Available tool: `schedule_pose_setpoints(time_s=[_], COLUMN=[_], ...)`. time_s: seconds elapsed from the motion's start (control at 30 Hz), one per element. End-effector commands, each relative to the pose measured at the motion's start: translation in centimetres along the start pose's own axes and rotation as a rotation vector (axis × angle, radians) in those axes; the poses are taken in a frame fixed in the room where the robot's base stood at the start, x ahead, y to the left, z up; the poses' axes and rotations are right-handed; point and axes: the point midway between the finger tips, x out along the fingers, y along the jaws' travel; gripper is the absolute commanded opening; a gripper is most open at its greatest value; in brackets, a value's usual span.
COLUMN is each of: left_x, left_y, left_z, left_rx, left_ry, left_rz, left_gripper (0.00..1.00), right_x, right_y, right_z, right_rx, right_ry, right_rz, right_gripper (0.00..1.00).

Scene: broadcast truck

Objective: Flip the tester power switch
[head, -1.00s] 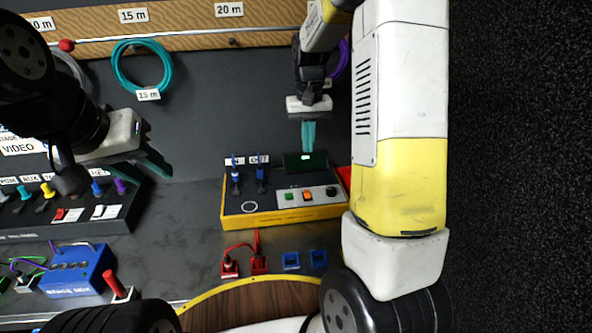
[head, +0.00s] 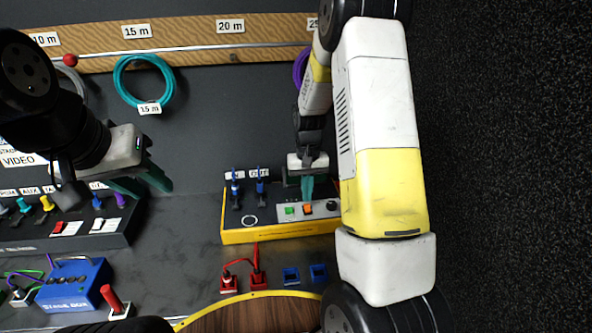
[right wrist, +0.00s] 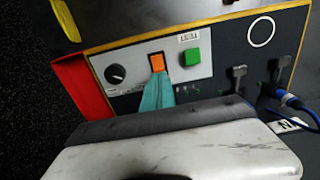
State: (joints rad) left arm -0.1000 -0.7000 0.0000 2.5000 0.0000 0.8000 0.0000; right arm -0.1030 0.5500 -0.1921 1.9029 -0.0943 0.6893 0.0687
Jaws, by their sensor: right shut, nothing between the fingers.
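The tester (head: 283,230) is a black box with a yellow edge on the bench. Its pale panel carries an orange switch (right wrist: 157,61), a green button (right wrist: 192,57) and a black knob (right wrist: 116,73). The orange switch also shows in the head view (head: 308,209). My right gripper (head: 307,190) points down at the panel with its teal fingers together and empty. In the right wrist view its fingertips (right wrist: 157,80) are at the edge of the orange switch; I cannot tell whether they touch. My left gripper (head: 155,184) is at the left, its teal fingers apart, with nothing between them.
Blue plugs (head: 261,188) stand on the tester's left part. Red connectors (head: 258,280) and blue sockets (head: 291,275) lie in front. A blue stage box (head: 74,286) and a switch panel (head: 75,235) are at the left. A teal cable coil (head: 144,80) hangs behind.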

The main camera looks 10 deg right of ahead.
Motion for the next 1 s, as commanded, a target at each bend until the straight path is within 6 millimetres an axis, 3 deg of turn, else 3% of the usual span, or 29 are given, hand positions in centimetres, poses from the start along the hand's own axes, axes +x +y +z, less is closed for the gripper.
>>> schedule_pose_setpoints(time_s=[0.2, 1.0], left_x=[0.0, 0.0], left_y=[0.0, 0.0], left_z=[0.0, 0.0], left_rx=[0.000, 0.000], left_ry=[0.000, 0.000], left_rz=[0.000, 0.000], left_gripper=[0.36, 0.36], right_x=[1.4, 1.8], right_y=[0.0, 0.0], right_z=[0.0, 0.4], right_rx=[0.001, 0.000], right_ry=[0.001, -0.004], right_rz=[0.000, 0.000], right_gripper=[0.00, 0.00])
